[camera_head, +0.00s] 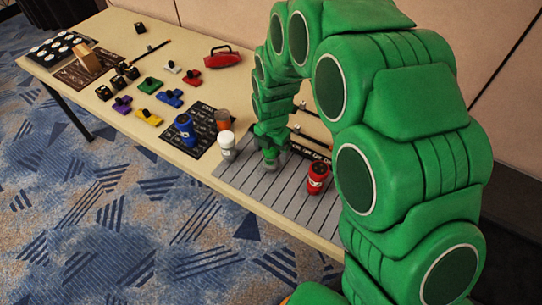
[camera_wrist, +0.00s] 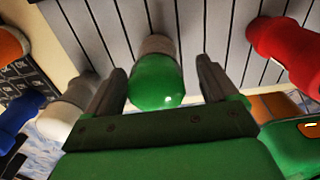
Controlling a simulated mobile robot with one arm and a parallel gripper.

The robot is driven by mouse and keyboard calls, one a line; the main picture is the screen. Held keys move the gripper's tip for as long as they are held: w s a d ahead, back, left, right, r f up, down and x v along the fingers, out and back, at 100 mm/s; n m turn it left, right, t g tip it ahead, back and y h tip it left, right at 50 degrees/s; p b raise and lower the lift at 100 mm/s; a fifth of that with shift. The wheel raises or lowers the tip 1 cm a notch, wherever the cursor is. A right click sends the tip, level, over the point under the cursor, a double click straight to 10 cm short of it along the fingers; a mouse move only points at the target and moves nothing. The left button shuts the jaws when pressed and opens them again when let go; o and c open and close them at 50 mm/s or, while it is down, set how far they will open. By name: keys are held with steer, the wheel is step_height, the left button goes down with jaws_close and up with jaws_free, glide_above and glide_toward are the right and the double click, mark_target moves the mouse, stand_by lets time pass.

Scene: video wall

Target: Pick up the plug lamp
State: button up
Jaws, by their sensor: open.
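In the wrist view, a rounded object with a glossy green dome and a grey-brown end (camera_wrist: 157,82) lies between the fingers of my gripper (camera_wrist: 160,70). It may be the plug lamp; no label shows. The gripper is open, with one finger on each side of the object and a visible gap on both sides.
A white container (camera_head: 227,143) stands left of my gripper and a red one (camera_head: 317,178) right of it. Several small coloured pieces and a red case (camera_head: 222,57) lie farther along the table.

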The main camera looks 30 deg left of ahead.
steer(key=shift+a+f, duration=0.15)
steer(key=shift+f, duration=1.6)
steer(key=shift+c, duration=0.5)
steer(key=c, duration=1.1)
steer(key=shift+r, duration=0.15)
steer(key=shift+w+r, duration=0.1)
steer(key=shift+r, duration=0.55)
steer(key=shift+s+d+r, duration=1.6)
steer(key=shift+d+r, duration=0.1)
steer(key=shift+r, duration=0.2)
steer(key=shift+s+d+r, duration=1.65)
steer(key=shift+r, duration=0.3)
steer(key=shift+s+d+r, duration=1.6)
steer(key=shift+d+r, duration=0.1)
steer(key=shift+r, duration=0.2)
